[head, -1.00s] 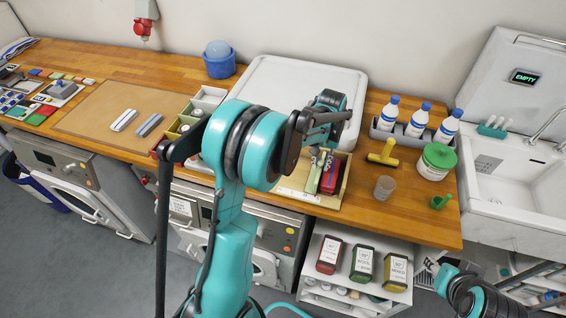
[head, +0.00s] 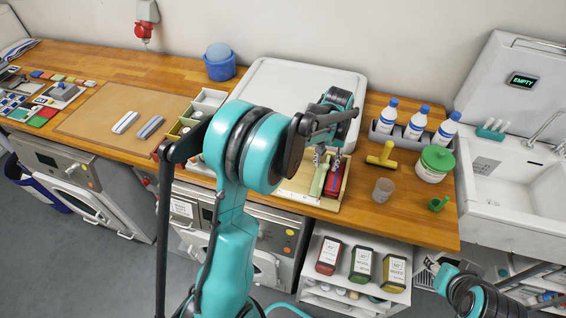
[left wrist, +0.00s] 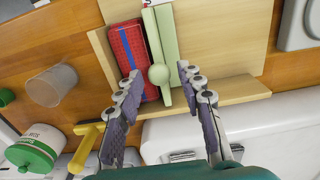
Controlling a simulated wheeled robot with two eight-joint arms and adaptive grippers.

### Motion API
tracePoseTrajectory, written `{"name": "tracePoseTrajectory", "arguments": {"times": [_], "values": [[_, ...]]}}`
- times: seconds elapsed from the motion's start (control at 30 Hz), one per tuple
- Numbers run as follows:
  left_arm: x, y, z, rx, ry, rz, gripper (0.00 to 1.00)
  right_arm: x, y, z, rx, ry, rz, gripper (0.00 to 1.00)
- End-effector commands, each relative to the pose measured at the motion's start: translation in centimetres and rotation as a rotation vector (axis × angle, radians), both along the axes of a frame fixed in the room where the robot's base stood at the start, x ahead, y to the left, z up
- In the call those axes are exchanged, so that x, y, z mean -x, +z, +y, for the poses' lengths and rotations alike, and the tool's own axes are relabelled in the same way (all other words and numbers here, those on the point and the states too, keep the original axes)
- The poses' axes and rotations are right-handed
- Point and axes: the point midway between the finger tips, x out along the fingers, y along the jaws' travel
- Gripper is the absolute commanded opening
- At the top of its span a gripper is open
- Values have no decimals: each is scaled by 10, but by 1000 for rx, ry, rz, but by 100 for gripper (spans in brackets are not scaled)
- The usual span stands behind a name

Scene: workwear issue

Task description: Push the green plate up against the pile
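The green plate (left wrist: 164,50) is pale green with a round knob; in the head view it (head: 319,178) stands in a shallow wooden tray (head: 292,192). The pile (left wrist: 128,48), red with a blue stripe, lies right beside it, and also shows in the head view (head: 335,180). I cannot tell whether they touch. My left gripper (head: 328,158) is over the tray; in the left wrist view its spread fingers (left wrist: 158,72) sit one on each side of the knob, the left one near the pile. My right gripper (head: 434,266) is low at the right, its opening unclear.
Several bottles stand in a grey rack (head: 398,137) behind. Small bins (head: 188,125) are at the left; a large white lid or tray (head: 280,85) lies behind.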

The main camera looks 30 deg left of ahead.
Motion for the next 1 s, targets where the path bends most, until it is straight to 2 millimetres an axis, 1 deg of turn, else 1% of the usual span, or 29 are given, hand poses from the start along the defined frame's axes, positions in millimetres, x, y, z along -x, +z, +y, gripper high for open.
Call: {"name": "tracePoseTrajectory", "arguments": {"times": [0.03,0.4,0.5,1.0], "values": [[0,9,0,0,0,0,38,0,7,0,0,0,0,40],[0,48,0,0,0,0,38,0,32,0,0,0,0,40],[0,55,0,0,0,0,38,0,37,0,0,0,0,40],[0,55,0,0,0,0,38,0,36,0,0,0,0,40]]}}
